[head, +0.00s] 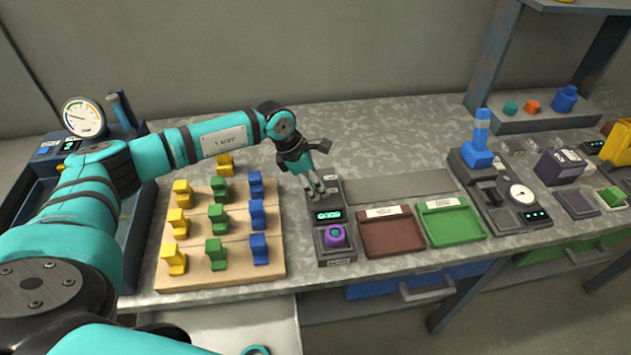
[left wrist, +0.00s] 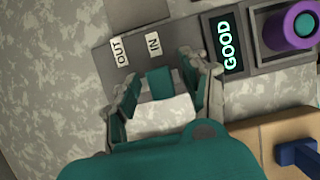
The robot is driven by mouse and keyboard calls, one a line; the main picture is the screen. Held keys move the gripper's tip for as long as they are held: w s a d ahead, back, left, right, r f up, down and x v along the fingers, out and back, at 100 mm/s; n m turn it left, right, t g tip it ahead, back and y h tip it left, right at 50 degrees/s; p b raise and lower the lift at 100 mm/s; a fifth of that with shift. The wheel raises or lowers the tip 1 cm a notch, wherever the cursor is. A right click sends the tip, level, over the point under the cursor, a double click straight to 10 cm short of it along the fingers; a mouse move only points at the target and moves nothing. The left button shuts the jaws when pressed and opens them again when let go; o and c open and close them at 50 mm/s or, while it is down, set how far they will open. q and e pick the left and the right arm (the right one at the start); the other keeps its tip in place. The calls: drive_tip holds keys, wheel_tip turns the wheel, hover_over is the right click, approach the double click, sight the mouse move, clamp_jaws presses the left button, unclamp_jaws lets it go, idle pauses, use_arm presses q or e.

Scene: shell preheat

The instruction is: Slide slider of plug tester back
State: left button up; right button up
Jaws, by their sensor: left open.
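The plug tester (head: 333,252) stands near the front of the bench, right of the wooden pegboard. Its display reads GOOD in the left wrist view (left wrist: 229,46), where the OUT and IN labels also show. My left gripper (head: 317,190) is open over the tester's rear end, pointing down. In the left wrist view a small teal block (left wrist: 159,84) shows between the fingers near the IN label. It may be the slider, but I cannot tell surely. The head view hides the slider behind the gripper.
The pegboard (head: 196,287) with yellow, green and blue plugs stands left of the tester. A brown tray (head: 391,241) and a green tray (head: 452,228) lie to its right. Farther right is a station with a blue tower (head: 481,135). The bench behind is clear.

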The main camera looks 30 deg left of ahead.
use_arm(q)
drive_tip(key=shift+c, duration=0.8)
clamp_jaws()
use_arm(e)
drive_tip(key=shift+s+d, duration=0.15)
drive_tip(key=shift+d, duration=0.25)
drive_tip(key=shift+f, duration=0.1)
